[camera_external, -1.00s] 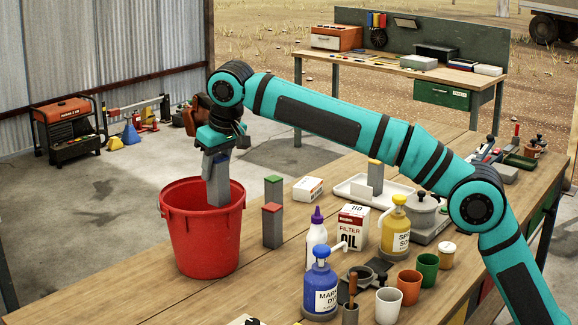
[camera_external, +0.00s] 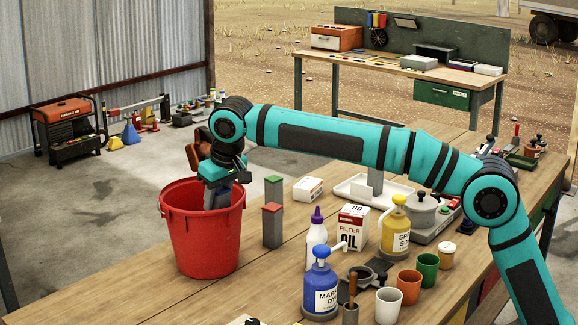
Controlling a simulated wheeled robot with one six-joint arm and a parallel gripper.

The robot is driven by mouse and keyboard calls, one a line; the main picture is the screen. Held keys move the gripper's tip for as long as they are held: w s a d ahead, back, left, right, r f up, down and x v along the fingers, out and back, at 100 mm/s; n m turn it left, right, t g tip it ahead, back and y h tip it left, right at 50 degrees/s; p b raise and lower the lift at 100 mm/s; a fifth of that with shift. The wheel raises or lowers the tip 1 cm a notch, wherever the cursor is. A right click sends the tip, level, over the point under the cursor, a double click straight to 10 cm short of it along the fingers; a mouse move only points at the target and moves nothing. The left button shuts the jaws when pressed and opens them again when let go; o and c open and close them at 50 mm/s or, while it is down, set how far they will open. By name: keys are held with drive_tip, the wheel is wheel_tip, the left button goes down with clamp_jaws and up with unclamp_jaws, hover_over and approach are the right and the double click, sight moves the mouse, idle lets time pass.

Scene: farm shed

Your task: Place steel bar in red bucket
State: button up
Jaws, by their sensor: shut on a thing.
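The red bucket (camera_external: 205,242) stands upright on the wooden bench at the left. My gripper (camera_external: 217,185) points down over the bucket's mouth and is shut on a grey steel bar (camera_external: 222,197). The bar's upper part shows at the rim, and its lower part is hidden inside the bucket by the front wall. I cannot tell whether the bar touches the bottom. Other grey bars stand on the bench just right of the bucket, one with a red top (camera_external: 271,228) and one with a green top (camera_external: 274,188).
A white box (camera_external: 308,189), an oil filter box (camera_external: 352,229), a blue bottle (camera_external: 320,286) and a yellow bottle (camera_external: 395,226) stand right of the bucket. Several cups, including an orange one (camera_external: 408,287), stand at the front right. Bare bench lies in front of the bucket.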

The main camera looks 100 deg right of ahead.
drive_tip(key=shift+f, duration=0.55)
drive_tip(key=o, duration=1.2)
drive_tip(key=shift+c, duration=0.2)
drive_tip(key=shift+r, duration=0.1)
drive_tip(key=shift+r, duration=0.3)
drive_tip(key=v, duration=1.2)
drive_tip(key=shift+r, duration=0.2)
drive_tip(key=shift+s+a, duration=0.1)
